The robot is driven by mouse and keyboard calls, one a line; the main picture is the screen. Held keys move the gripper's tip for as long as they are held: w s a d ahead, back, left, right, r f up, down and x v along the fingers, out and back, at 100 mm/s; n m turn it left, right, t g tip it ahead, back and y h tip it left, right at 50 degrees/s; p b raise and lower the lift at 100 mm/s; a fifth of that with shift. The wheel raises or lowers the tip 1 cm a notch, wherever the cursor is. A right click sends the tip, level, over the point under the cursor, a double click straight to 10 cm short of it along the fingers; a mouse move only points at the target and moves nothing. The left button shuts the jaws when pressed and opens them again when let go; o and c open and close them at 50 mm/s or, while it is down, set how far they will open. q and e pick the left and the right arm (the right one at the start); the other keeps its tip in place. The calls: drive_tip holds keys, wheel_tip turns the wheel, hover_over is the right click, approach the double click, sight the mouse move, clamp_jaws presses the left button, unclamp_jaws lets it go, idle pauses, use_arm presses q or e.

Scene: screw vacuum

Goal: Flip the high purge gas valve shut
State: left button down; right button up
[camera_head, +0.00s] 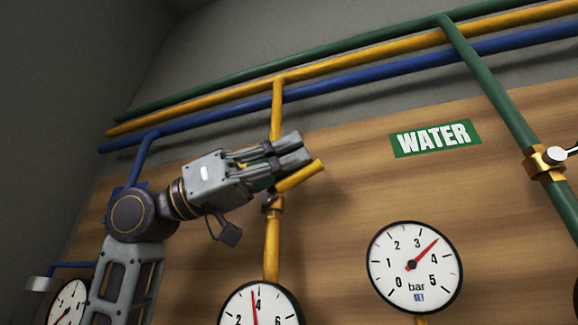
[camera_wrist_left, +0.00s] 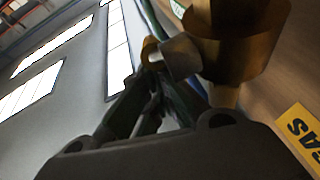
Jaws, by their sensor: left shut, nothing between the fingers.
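The gas valve (camera_head: 272,205) sits on a vertical yellow pipe (camera_head: 272,245) that drops from the yellow overhead line. Its yellow lever (camera_head: 300,176) points right and slightly up, across the pipe. My left gripper (camera_head: 296,151) is shut and empty, with its fingers over the pipe just above the lever; whether they touch it is unclear. The gripper hides part of the pipe and the lever's inner end. In the left wrist view the brassy valve body (camera_wrist_left: 240,40) is close beyond the fingers (camera_wrist_left: 150,85). My right gripper is not in view.
A yellow label ending in "AS" (camera_wrist_left: 303,140) is on the wooden panel (camera_head: 340,195). A green WATER sign (camera_head: 435,138), a gauge (camera_head: 414,267) and a green pipe with a brass valve (camera_head: 545,163) are to the right. Another gauge (camera_head: 262,308) is below.

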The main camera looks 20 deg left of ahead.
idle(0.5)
use_arm(q)
drive_tip(key=shift+a, duration=0.15)
drive_tip(key=shift+a+r+b, duration=0.2)
drive_tip(key=shift+a+b, duration=0.15)
drive_tip(key=shift+b, duration=0.3)
drive_tip(key=shift+a+r+h, duration=0.15)
drive_tip(key=shift+a+h, duration=0.15)
drive_tip(key=shift+h, duration=0.4)
